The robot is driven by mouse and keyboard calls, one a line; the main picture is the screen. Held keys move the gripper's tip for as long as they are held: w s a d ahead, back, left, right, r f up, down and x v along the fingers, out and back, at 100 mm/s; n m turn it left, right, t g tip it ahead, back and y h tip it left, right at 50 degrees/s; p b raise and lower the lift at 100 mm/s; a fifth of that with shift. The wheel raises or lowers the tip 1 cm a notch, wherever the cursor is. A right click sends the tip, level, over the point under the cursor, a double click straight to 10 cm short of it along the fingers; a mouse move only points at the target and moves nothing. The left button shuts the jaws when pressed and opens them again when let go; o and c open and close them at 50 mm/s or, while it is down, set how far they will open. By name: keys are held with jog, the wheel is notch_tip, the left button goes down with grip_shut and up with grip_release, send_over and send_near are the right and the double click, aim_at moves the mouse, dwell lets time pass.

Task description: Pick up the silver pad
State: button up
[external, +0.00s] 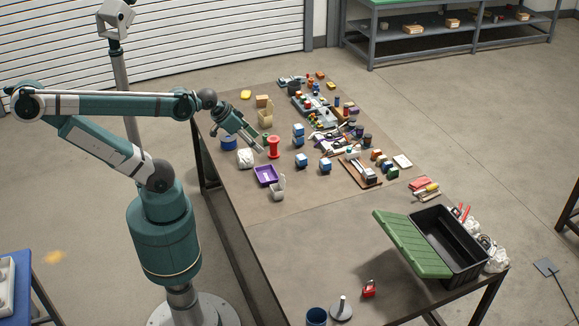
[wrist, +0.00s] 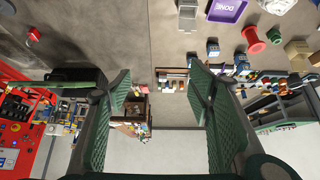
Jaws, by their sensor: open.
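My gripper (external: 258,143) is open and empty above the left side of the long table. In the wrist view its two green fingers (wrist: 162,72) stand wide apart with nothing between their tips. I cannot pick out the silver pad with certainty. A small pale flat piece (external: 402,161) lies near the table's right edge, and a brown tray (external: 348,171) nearby holds pale and dark items. Both are too small to identify well, and both are well to the right of my gripper.
A red spool (external: 273,147), a purple bin (external: 265,176) and a white crumpled bundle (external: 245,158) stand near my gripper. Blue blocks (external: 325,165) stand mid-table. A black toolbox (external: 447,243) with its green lid (external: 408,243) open is at the front right.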

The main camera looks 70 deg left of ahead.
jog(key=shift+w+a, duration=0.1)
dwell(0.3)
